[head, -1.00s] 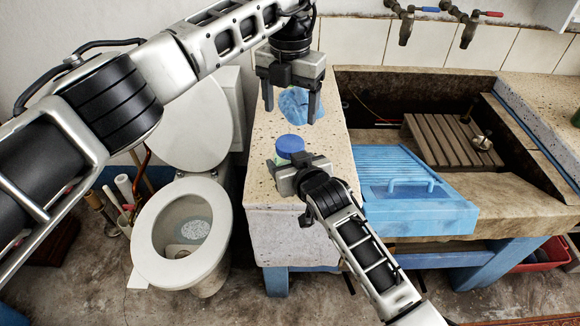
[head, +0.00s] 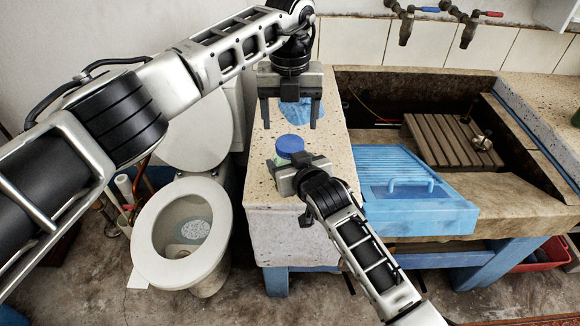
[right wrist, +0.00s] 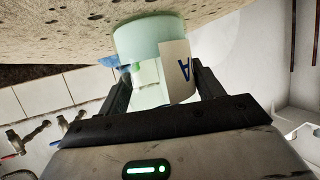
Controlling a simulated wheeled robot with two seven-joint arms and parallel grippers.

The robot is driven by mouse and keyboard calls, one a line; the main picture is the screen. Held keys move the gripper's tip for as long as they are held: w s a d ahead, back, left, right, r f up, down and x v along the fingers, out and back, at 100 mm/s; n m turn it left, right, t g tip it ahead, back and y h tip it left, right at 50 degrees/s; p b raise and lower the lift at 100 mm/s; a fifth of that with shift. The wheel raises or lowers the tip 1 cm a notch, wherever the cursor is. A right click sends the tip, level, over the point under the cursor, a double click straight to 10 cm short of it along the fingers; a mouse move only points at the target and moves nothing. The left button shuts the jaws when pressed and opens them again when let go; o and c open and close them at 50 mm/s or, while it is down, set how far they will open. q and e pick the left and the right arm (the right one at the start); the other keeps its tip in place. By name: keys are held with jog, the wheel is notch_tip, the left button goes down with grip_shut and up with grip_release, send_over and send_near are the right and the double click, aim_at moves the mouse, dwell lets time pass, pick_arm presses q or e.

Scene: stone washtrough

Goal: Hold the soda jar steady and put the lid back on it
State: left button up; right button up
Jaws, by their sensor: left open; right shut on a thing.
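The soda jar (right wrist: 148,45) is pale green, with a label marked A, and stands on the stone counter. My right gripper (right wrist: 160,78) is shut around its side. In the head view my right gripper (head: 291,164) hides much of the jar (head: 281,158). The blue lid (head: 290,144) lies over the jar's top; I cannot tell whether it is seated. My left gripper (head: 289,122) is open and empty, pointing down, with its fingers apart just behind and above the lid in the picture.
A blue crumpled cloth (head: 317,108) lies on the counter (head: 335,150) behind the left gripper. To the right are a blue washboard (head: 415,205) and the stone trough with a wooden rack (head: 452,142). A toilet (head: 142,236) stands left of the counter.

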aim_at(290, 143)
pick_arm(q)
jog(key=shift+f, duration=2.7)
jog(key=c, duration=1)
jog(key=m, duration=0.3)
jog(key=o, duration=1.1)
jog(key=shift+c, duration=0.2)
jog(key=shift+r, duration=0.1)
